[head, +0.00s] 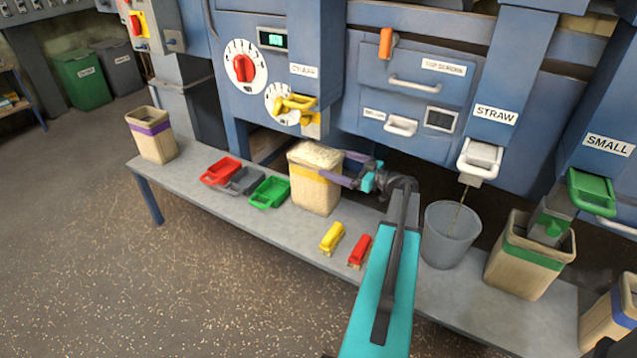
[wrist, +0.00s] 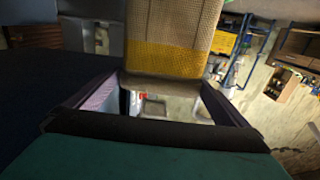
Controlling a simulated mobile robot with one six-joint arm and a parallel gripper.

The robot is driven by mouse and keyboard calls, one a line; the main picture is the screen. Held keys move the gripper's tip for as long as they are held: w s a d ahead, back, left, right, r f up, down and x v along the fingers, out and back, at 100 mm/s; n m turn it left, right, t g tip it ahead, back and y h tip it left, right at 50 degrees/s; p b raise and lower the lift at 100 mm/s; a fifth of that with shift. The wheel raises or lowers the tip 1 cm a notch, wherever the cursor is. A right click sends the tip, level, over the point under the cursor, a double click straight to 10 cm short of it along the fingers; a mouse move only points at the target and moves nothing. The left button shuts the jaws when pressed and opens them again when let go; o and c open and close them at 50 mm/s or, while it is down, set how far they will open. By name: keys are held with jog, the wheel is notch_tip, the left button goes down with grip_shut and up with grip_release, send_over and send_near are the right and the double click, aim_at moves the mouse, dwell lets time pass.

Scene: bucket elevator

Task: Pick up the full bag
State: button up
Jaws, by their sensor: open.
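The full bag (head: 315,196) is a tan woven bag with a yellow band, heaped to the brim with pale grain. It stands upright on the grey bench, below the yellow-handled chute. My gripper (head: 333,166) is open at the bag's right side, its purple fingers level with the upper part of the bag. One finger reaches across the bag's near face; the other is toward the machine. In the wrist view, the bag (wrist: 170,55) shows its yellow band ahead, between the spread fingers. Whether a finger touches it, I cannot tell.
Red, grey and green trays (head: 270,192) lie left of the bag. Yellow and red staplers (head: 333,237) lie in front. A purple-banded bag (head: 152,140) stands far left. A grey bucket (head: 450,240) and green-banded bag (head: 520,272) stand right. The bench (head: 200,205) is narrow.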

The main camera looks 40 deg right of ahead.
jog(key=shift+x, duration=1.9)
jog(key=shift+x, duration=2.6)
jog(key=shift+a, duration=0.1)
jog(key=c, duration=1.8)
jog(key=shift+o, duration=0.2)
jog(key=shift+r, duration=0.15)
jog(key=r+v, duration=0.3)
jog(key=v, duration=1.5)
jog(key=shift+p, duration=0.3)
jog(key=shift+r, duration=0.1)
